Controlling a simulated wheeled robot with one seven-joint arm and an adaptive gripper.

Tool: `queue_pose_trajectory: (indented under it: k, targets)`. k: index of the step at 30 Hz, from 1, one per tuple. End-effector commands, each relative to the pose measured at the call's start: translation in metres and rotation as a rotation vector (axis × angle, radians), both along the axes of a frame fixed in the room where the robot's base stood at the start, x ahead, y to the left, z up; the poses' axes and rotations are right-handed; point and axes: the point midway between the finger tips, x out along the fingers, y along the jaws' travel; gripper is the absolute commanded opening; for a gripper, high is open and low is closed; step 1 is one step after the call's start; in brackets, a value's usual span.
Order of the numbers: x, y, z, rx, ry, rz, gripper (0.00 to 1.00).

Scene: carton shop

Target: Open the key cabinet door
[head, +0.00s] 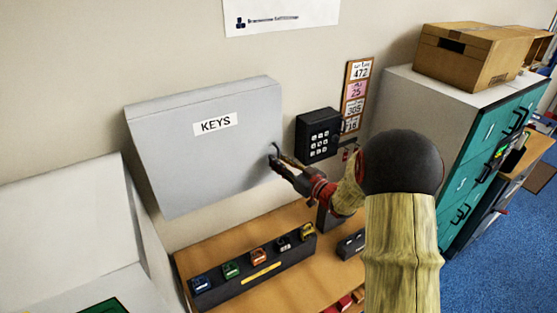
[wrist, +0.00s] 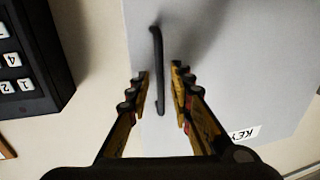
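The key cabinet (head: 205,155) is a grey box on the wall with a "KEYS" label, and its door is shut. Its dark bar handle (wrist: 157,70) shows in the wrist view, near the door's edge on the keypad side. My gripper (wrist: 160,85) is open, with one finger on each side of the handle's lower part. A gap shows between each finger and the bar, so I see no grip on it. In the head view my gripper (head: 274,158) reaches the right part of the door, and its fingers partly hide the handle.
A black keypad (head: 318,135) is on the wall just right of the cabinet. Below stands a wooden desk (head: 290,285) with a dark rack (head: 255,268) of coloured items. A teal-fronted filing cabinet (head: 400,105) with a carton (head: 470,55) on top is at right.

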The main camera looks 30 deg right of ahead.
Motion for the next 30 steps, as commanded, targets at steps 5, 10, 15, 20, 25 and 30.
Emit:
queue_pose_trajectory:
  k: [5,10,15,20,25,30]
  targets:
    - [0.007,0.0018,0.0002,0.0,0.0,0.0,0.22]
    - [0.0069,0.0017,0.0002,0.0,0.0,0.0,0.22]
    - [0.0067,0.0017,0.0003,-0.001,0.0,0.0,0.14]
    - [0.0066,0.0017,0.0003,-0.001,0.0,0.0,0.05]
    - [0.0066,0.0017,0.0003,-0.001,0.0,0.0,0.0]
    - [0.0066,0.0016,0.0004,-0.001,0.0,0.0,0.0]
